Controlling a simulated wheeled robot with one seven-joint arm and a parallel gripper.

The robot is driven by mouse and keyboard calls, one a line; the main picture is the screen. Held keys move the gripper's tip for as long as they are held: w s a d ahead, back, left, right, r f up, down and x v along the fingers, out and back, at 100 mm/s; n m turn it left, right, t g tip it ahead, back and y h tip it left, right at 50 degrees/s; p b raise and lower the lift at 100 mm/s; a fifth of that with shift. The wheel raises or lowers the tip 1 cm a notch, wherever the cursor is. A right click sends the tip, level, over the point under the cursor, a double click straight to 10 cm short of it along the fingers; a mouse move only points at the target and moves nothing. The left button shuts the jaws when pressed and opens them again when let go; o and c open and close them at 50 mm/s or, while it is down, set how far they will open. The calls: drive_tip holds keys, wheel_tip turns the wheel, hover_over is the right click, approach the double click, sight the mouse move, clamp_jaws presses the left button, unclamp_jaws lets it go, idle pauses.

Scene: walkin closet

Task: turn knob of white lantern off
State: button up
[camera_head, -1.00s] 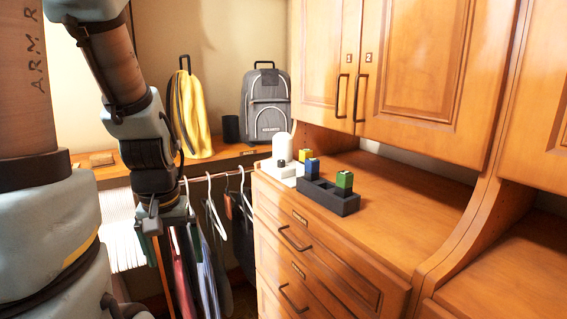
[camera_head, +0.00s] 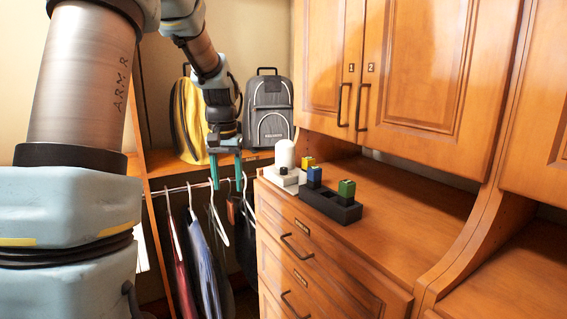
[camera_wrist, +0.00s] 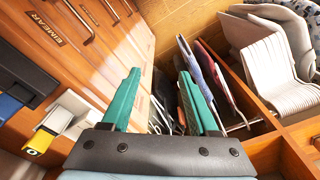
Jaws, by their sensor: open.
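The white lantern (camera_head: 285,153) stands on the back left corner of the wooden drawer cabinet, with a rounded white dome on a flat white base. A small dark knob (camera_head: 283,170) sits on the base in front of the dome. The fingers also show in the wrist view (camera_wrist: 159,76).
A dark tray (camera_head: 335,207) with blue and green blocks sits beside the lantern; a yellow-topped block (camera_head: 308,162) stands close behind. A yellow bag (camera_head: 187,125) and a grey backpack (camera_head: 268,112) stand on the back shelf. Clothes (camera_head: 203,255) hang below my gripper. The cabinet top at right is clear.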

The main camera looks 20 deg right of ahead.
drive_tip(key=w+d+r+m, duration=0.2)
drive_tip(key=w+d+r, duration=0.35)
drive_tip(key=d, duration=0.25)
drive_tip(key=m+g+p, duration=0.1)
drive_tip(key=p, duration=0.1)
approach(284, 168)
wheel_tip(284, 168, down, 9)
drive_tip(key=p, duration=0.2)
drive_tip(key=shift+r+p, duration=0.15)
drive_tip(key=shift+p, duration=0.15)
clamp_jaws()
